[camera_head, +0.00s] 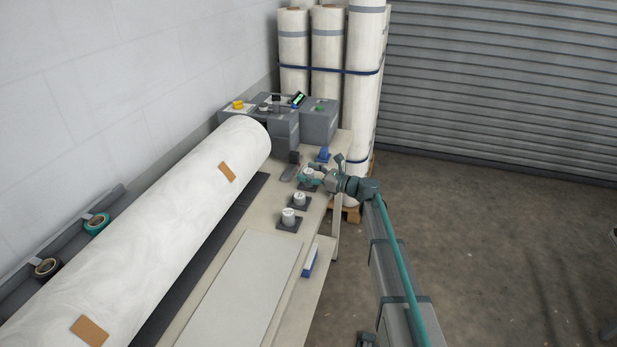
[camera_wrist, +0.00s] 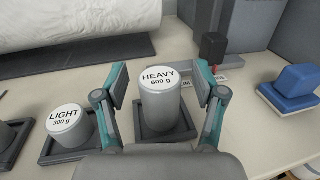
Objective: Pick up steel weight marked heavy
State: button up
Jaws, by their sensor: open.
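The steel weight marked "HEAVY 600 g" (camera_wrist: 160,103) stands upright on a dark square tray (camera_wrist: 183,131) in the wrist view. My gripper (camera_wrist: 162,82) is open, with one finger on each side of the heavy weight and a visible gap at each side. In the head view my gripper (camera_head: 311,178) is at the far end of the row of weights and partly hides the heavy weight. The weight marked "LIGHT 300 g" (camera_wrist: 69,127) stands on its own dark tray to the left of my gripper. It seems to match the middle weight (camera_head: 299,198) in the head view.
Another weight (camera_head: 288,216) stands nearer on the bench. A blue-handled block (camera_wrist: 291,88) lies right of my gripper, and a black-topped object (camera_wrist: 213,50) stands behind. A large white roll (camera_head: 150,215) runs along the left. A pale flat board (camera_head: 243,280) lies in front.

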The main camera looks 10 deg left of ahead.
grip_shut()
jog(key=shift+r, duration=0.1)
dwell(0.5)
